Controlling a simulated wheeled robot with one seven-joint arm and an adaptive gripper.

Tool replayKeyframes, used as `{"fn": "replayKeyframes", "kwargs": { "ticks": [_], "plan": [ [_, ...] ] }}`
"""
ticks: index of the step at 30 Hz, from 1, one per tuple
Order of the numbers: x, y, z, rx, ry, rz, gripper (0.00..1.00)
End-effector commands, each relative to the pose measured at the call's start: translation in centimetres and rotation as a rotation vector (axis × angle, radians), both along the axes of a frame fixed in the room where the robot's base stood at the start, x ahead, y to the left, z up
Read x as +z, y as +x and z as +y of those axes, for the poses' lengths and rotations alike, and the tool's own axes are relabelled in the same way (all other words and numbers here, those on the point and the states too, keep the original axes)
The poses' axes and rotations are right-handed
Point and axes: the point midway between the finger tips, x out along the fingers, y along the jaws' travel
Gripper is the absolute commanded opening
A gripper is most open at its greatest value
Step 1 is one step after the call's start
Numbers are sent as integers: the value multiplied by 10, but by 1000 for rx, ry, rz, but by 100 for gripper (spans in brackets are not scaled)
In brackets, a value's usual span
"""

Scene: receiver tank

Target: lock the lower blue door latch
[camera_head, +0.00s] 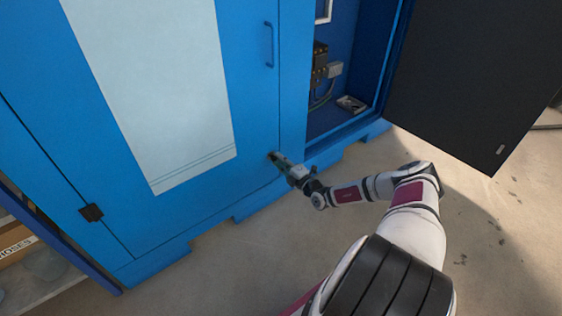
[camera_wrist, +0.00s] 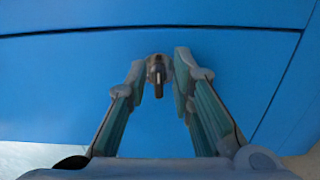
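The lower latch (camera_wrist: 157,72) is a small grey metal piece with a short dark tab hanging down, on the blue door (camera_wrist: 90,90) in the wrist view. My gripper (camera_wrist: 160,65) has its two fingertips on either side of the latch, partly open, with narrow gaps beside it. I cannot tell whether a fingertip touches it. In the head view my gripper (camera_head: 276,158) is at the lower right of the closed blue door (camera_head: 247,60), and it mostly hides the latch.
A handle (camera_head: 269,45) is higher on the blue door, and a dark hinge (camera_head: 91,212) is at its lower left. To the right, an open dark door (camera_head: 480,80) swings out beside an open compartment (camera_head: 335,115). The floor (camera_head: 300,240) in front is clear.

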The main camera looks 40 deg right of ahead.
Motion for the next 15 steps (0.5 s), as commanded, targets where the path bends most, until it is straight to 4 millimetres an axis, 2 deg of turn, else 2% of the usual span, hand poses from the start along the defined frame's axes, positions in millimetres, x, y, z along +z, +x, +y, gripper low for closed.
{"fn": "replayKeyframes", "kwargs": {
  "ticks": [10, 15],
  "plan": [
    [1, -2, -1, -1, -2, -2, 28],
    [1, -22, -2, -2, -2, -1, 28]
  ]
}}
